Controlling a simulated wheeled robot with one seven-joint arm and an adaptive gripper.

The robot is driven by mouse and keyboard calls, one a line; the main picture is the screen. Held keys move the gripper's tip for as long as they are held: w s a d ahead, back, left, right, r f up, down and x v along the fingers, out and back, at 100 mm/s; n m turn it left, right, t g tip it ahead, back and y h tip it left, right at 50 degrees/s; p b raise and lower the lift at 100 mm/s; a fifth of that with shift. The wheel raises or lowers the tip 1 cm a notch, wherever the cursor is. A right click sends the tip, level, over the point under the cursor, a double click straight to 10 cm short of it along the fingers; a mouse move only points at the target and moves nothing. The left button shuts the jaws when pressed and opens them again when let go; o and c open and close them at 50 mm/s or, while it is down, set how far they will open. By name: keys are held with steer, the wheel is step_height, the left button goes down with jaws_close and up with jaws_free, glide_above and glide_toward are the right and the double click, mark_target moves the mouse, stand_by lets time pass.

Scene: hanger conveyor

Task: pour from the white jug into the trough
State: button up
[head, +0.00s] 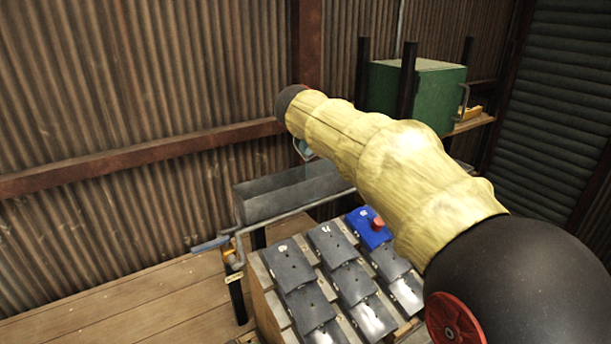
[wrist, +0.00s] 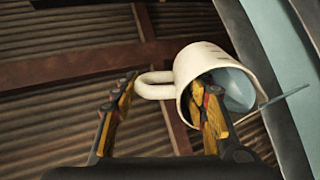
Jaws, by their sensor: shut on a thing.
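The white jug (wrist: 203,62) is in the wrist view, with its handle toward my gripper (wrist: 168,88). My gripper is shut on the jug; one finger is outside past the handle and the other reaches in at the mouth. The jug is tilted, with bluish liquid (wrist: 238,90) inside at the rim. A thin bluish streak (wrist: 285,96) runs from the rim to the right. In the head view a small bit of the jug (head: 304,149) shows below my arm, over the grey metal trough (head: 285,197). My arm hides the gripper there.
A blue-handled tap (head: 212,244) and a pipe stand at the trough's front left. Dark numbered plates (head: 290,262) and a blue plate (head: 367,226) lie on the rack in front. A green box (head: 425,92) stands behind. The corrugated wall (head: 130,90) is close behind the trough.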

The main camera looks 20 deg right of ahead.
steer(key=shift+s+a+t+h+b, duration=0.4)
steer(key=shift+t+b, duration=0.4)
steer(key=shift+b, duration=1.8)
stand_by(0.6)
steer(key=shift+s+d, duration=0.1)
steer(key=shift+s+a+f+t+h, duration=0.2)
steer(key=shift+s+t+h, duration=0.1)
steer(key=shift+s+t, duration=0.15)
stand_by(0.7)
steer(key=shift+s+a+f+t, duration=0.2)
steer(key=shift+s+t, duration=0.15)
steer(key=shift+t, duration=0.2)
stand_by(0.7)
steer(key=shift+s+a+n+t+h, duration=0.2)
steer(key=shift+s+n+t+h, duration=0.15)
steer(key=shift+t, duration=0.25)
